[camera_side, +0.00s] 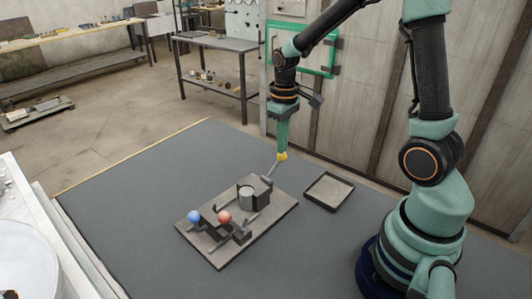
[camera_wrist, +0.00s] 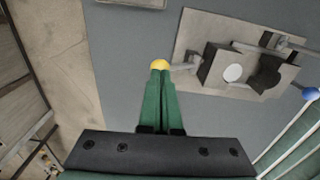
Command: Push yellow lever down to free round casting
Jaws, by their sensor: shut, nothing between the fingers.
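The yellow knob of the lever (camera_side: 282,156) is at the raised end of a grey arm that slopes up from the fixture plate (camera_side: 213,255). My gripper (camera_side: 281,148) points down, shut and empty, with its tips right at the top of the knob. In the wrist view the knob (camera_wrist: 160,64) shows just past my fingertips (camera_wrist: 160,74); I cannot tell whether they touch. A round grey casting (camera_side: 246,197) stands upright at a dark block on the plate. Its pale round top also shows in the wrist view (camera_wrist: 233,73).
A blue ball (camera_side: 194,217) and a red ball (camera_side: 225,217) top other levers on the plate's near side. A shallow, empty-looking tray (camera_side: 328,191) lies to the right. The grey mat (camera_side: 150,190) is clear to the left of the plate.

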